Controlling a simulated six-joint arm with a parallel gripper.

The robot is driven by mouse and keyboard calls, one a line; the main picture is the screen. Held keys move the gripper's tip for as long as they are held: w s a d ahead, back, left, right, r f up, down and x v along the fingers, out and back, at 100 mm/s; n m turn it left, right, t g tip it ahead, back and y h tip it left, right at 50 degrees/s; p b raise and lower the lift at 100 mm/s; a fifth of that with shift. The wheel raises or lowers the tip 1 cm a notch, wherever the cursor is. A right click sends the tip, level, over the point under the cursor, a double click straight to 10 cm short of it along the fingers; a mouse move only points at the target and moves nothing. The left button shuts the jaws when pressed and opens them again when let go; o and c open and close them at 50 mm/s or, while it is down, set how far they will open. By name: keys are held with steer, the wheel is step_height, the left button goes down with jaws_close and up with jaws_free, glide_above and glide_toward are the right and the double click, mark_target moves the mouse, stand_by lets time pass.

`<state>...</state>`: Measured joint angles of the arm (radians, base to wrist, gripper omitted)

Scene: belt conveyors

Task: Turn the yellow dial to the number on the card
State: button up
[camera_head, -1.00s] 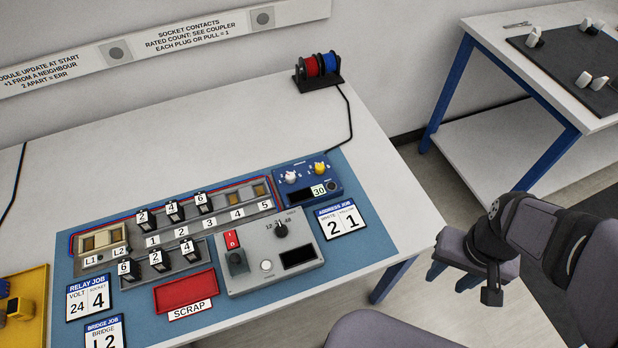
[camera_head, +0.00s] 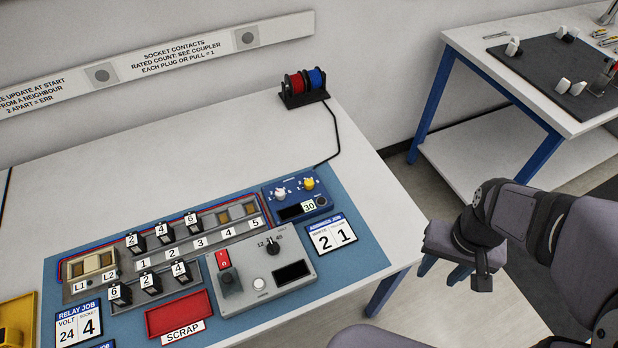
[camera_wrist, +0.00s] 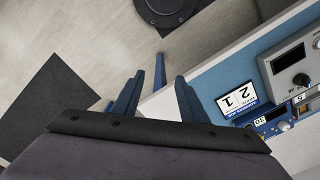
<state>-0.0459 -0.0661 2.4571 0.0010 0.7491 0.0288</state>
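The yellow dial (camera_head: 309,183) is on the blue addressing box (camera_head: 290,211) at the back right of the mat, beside a white dial (camera_head: 280,193). A small label on the box reads 30. The address job card (camera_head: 332,236) lies in front of the box and reads 2 under white and 1 under yellow. The card also shows in the wrist view (camera_wrist: 238,98). My gripper (camera_head: 447,272) is right of the table's edge, away from the dial. In the wrist view my gripper (camera_wrist: 157,98) has its fingers apart with nothing between them.
A grey box with a black knob (camera_head: 273,246) and a red switch stands left of the card. A red scrap tray (camera_head: 178,314) and several black plug modules are further left. Red and blue spools (camera_head: 304,87) stand behind. A second table (camera_head: 478,45) is at the right.

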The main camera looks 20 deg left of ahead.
steer(key=w+a+r, duration=0.2)
steer(key=w+a, duration=0.4)
steer(key=w, duration=0.3)
steer(key=n+p, duration=0.2)
glide_above(309, 182)
steer(key=shift+w+d+f, duration=0.1)
steer(key=shift+d+f, duration=0.1)
steer(key=shift+f, duration=0.35)
steer(key=shift+w+d+f, duration=0.1)
steer(key=shift+d+f, duration=0.1)
steer(key=shift+f, duration=0.35)
steer(key=shift+s+a, duration=0.1)
steer(key=shift+a, duration=0.15)
steer(key=shift+a+f+p, duration=0.1)
steer(key=shift+f+p, duration=1.1)
steer(key=shift+f, duration=2.5)
jaws_close()
